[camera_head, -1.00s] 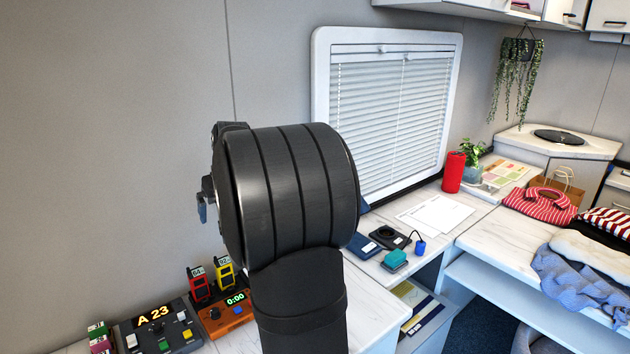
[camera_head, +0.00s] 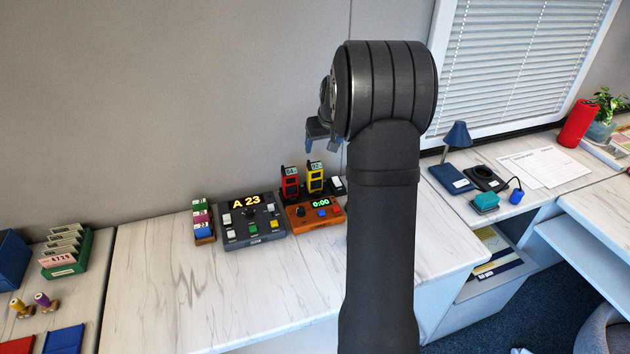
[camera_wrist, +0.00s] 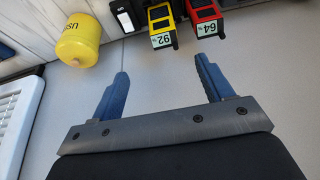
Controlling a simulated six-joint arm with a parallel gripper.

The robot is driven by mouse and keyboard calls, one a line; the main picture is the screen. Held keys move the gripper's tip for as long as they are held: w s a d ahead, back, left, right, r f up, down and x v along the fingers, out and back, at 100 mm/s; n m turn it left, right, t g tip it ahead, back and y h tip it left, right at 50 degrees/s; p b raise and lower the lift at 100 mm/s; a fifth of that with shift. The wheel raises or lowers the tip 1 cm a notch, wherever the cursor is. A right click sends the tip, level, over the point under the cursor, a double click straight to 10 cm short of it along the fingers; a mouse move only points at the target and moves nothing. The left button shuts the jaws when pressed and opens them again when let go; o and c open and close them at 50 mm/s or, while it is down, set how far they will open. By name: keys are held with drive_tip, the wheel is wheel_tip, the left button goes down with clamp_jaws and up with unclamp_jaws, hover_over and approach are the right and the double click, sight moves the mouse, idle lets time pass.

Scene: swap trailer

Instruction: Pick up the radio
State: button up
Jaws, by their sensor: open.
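Two small handheld units that look like radios stand upright side by side at the back of the white counter. The red radio (camera_head: 290,182) reads 64 and the yellow radio (camera_head: 315,177) reads 92. In the wrist view the yellow radio (camera_wrist: 161,24) and the red radio (camera_wrist: 206,17) show at the top, beyond the fingertips. My gripper (camera_head: 322,140) is above and behind them in the head view, partly hidden by my wrist. In the wrist view my gripper (camera_wrist: 162,70) is open, with nothing between its blue fingers.
A black-and-white unit (camera_head: 337,186) stands right of the radios. A grey button console (camera_head: 252,224) and an orange timer box (camera_head: 313,212) sit in front. A yellow cylinder (camera_wrist: 80,40) shows in the wrist view. The counter (camera_head: 175,285) is clear at front left.

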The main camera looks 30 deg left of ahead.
sight(316, 169)
drive_tip(key=x, duration=1.2)
drive_tip(key=shift+s+x, duration=0.15)
drive_tip(key=shift+x, duration=1.2)
drive_tip(key=shift+s+x, duration=0.1)
drive_tip(key=shift+x, duration=1.25)
drive_tip(key=shift+a, duration=0.15)
drive_tip(key=shift+c, duration=0.4)
drive_tip(key=c, duration=1.1)
drive_tip(key=shift+r, duration=0.1)
